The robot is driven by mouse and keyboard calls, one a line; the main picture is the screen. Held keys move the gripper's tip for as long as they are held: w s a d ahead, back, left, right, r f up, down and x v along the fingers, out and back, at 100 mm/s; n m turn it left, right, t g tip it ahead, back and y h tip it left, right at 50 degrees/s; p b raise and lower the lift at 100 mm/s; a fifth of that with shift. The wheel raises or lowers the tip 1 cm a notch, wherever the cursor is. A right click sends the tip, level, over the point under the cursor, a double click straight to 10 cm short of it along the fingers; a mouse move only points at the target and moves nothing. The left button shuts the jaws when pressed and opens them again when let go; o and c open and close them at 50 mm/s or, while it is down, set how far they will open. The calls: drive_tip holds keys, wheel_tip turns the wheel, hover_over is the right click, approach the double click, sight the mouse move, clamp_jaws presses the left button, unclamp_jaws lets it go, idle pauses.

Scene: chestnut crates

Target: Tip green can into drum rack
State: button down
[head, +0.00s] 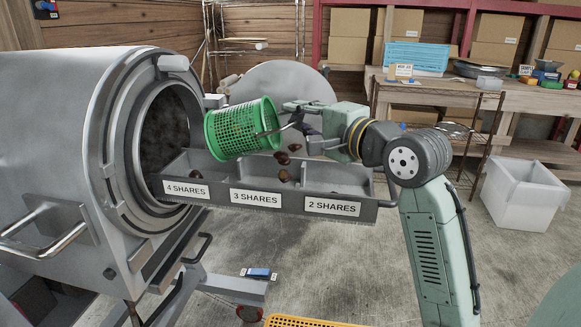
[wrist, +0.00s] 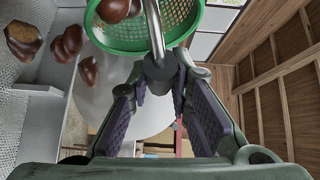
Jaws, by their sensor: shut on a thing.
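The green can (head: 236,128) is a mesh basket with a handle, tilted on its side above the drum rack. My gripper (head: 298,112) is shut on its metal handle, which also shows between the fingers in the wrist view (wrist: 154,40). The can's green rim (wrist: 130,46) shows at the top there. The drum rack (head: 277,202) is a grey divided tray with labels reading 4, 3 and 2 shares. Brown chestnuts (head: 282,157) are in the air below the can's mouth, and one (head: 284,176) is at the 3 shares compartment. The can's inside is mostly hidden.
The large grey drum (head: 60,110) stands open at left, with the rack's left end at its mouth. A workbench (head: 425,95) with a blue crate (head: 417,56) stands behind. A white bin (head: 522,195) is at right. A yellow crate (head: 300,322) shows at the bottom edge.

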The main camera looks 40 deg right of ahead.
drive_tip(key=shift+s+d+f+m+t+b, duration=0.25)
drive_tip(key=shift+s+f+b, duration=0.1)
drive_tip(key=shift+f, duration=0.1)
drive_tip(key=shift+s+d+f+m+t+b, duration=0.2)
drive_tip(key=shift+d+f+m+t+b, duration=0.05)
drive_tip(key=shift+f+b, duration=0.15)
drive_tip(key=shift+s+d+f+m+t, duration=0.25)
drive_tip(key=shift+f+m+t, duration=0.05)
drive_tip(key=shift+m+t, duration=0.35)
idle(0.8)
